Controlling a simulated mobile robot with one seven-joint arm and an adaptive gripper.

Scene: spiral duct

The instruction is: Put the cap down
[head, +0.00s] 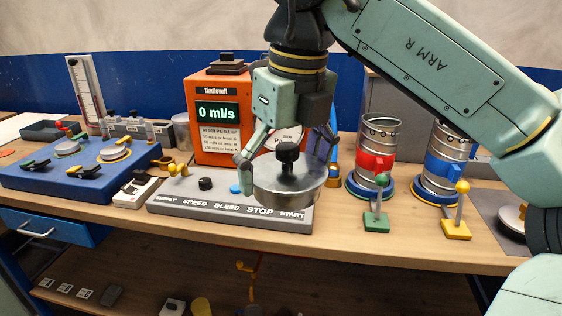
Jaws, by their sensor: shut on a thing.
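A round silver cap (287,193) with a black knob (288,153) on top is in the middle of the head view. My gripper (283,160) points down and is shut on the cap, with one finger on its left and the other dark finger behind on the right. The cap looks level and covers part of the grey control panel labelled SUPPLY, SPEED, BLEED, STOP and START (190,206). I cannot tell how far above the panel it is.
Behind stands an orange instrument (218,140) reading 0 ml/s. Bare wood (345,240) runs along the bench's front.

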